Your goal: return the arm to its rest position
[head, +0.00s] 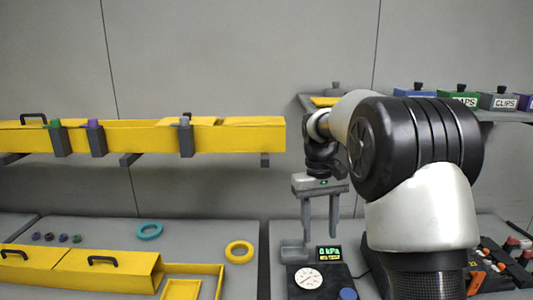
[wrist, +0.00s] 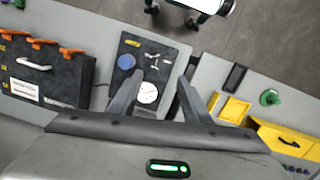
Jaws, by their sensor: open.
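My arm rises at the right of the head view and bends over toward the back wall. My gripper (head: 320,236) hangs fingers down above the worktop, near the black gauge panel (head: 334,275). Its two fingers are spread, with nothing visible between them. In the wrist view my gripper (wrist: 161,78) also shows apart-standing fingers, with the panel's white dial (wrist: 148,93) and blue knob (wrist: 126,62) seen between and beside them. The panel's display reads 0 kPa. Whether the fingertips touch anything cannot be told.
A yellow wall trough (head: 240,137) runs left of my gripper. A shelf with labelled boxes (head: 498,101) is behind my arm. A black case with orange latches (wrist: 40,75) stands left in the wrist view.

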